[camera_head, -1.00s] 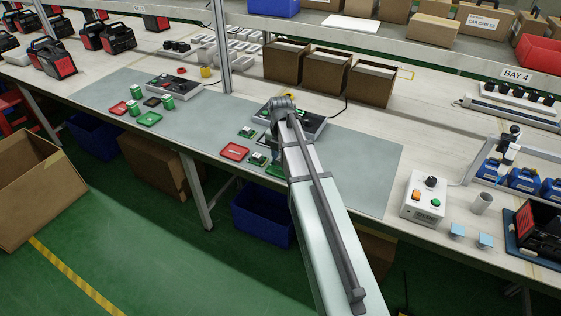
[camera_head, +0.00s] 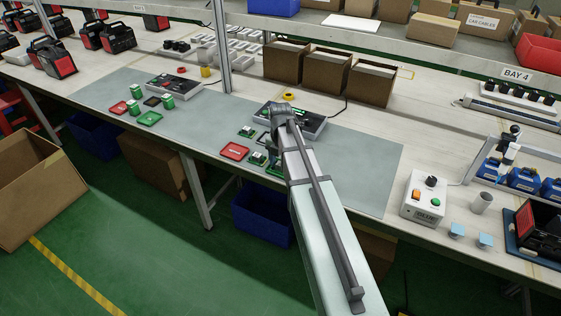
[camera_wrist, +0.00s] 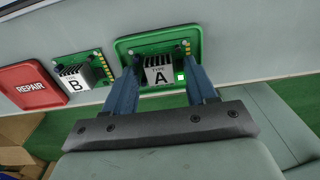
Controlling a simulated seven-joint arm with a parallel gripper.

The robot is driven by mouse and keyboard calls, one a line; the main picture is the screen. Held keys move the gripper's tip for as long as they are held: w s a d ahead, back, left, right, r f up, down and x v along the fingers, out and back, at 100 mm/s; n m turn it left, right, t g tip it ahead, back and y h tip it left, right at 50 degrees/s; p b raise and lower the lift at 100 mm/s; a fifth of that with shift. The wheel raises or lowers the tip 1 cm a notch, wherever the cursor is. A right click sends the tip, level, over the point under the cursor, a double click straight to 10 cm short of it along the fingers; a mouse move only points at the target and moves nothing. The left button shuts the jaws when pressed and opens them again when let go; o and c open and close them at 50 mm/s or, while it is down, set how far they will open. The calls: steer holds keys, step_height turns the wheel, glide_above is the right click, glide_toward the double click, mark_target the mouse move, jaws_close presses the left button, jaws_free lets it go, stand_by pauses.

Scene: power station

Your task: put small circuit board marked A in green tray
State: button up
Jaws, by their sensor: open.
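The small circuit board marked A (camera_wrist: 160,72) lies inside the green tray (camera_wrist: 122,46) in the wrist view, with its white "TYPE A" label facing me. My gripper (camera_wrist: 163,68) is open. Its two blue fingers stand on either side of the labelled block, with gaps showing beside it. I cannot tell whether the fingertips touch the board or the tray. In the head view my arm hides most of the tray; a green edge (camera_head: 273,170) shows left of the arm.
A board marked B (camera_wrist: 76,78) lies left of the green tray, beside the red REPAIR tray (camera_wrist: 28,88). The bench front edge is close to the trays. A dark test unit (camera_head: 308,122) stands behind. The grey mat is clear on the right (camera_head: 370,165).

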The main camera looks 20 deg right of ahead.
steer(key=shift+r, duration=0.1)
step_height(320, 180, up, 12)
stand_by(0.7)
